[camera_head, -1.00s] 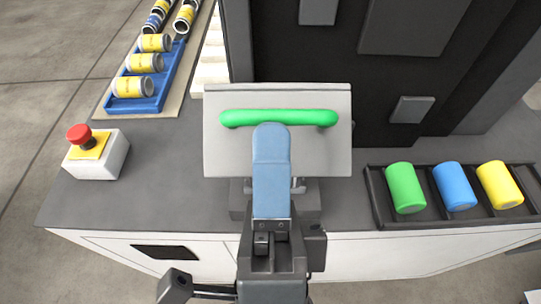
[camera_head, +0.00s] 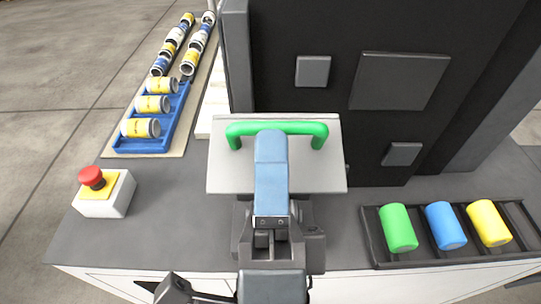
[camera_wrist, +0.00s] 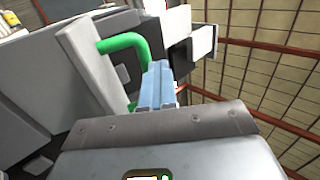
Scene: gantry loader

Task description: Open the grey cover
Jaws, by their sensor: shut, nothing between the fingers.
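The grey cover (camera_head: 228,172) is a light grey plate at the front of the dark machine, with a green arched handle (camera_head: 320,135) near its far edge. My gripper (camera_head: 270,138) is shut and empty. Its blue fingers lie in front of the cover, with the tips at the middle of the handle bar. In the wrist view, the cover (camera_wrist: 92,75) stands tilted to the left of the fingers (camera_wrist: 158,85). The handle (camera_wrist: 125,42) curves behind the fingertips there. I cannot tell whether fingers and handle touch, or how far the cover stands open.
A red stop button on a yellow-topped box (camera_head: 105,195) is at left. A blue tray (camera_head: 150,145) holds yellow-banded cans, with more cans behind. A dark rack (camera_head: 375,245) at right holds green, blue and yellow cylinders. The dark machine (camera_head: 430,50) rises behind the cover.

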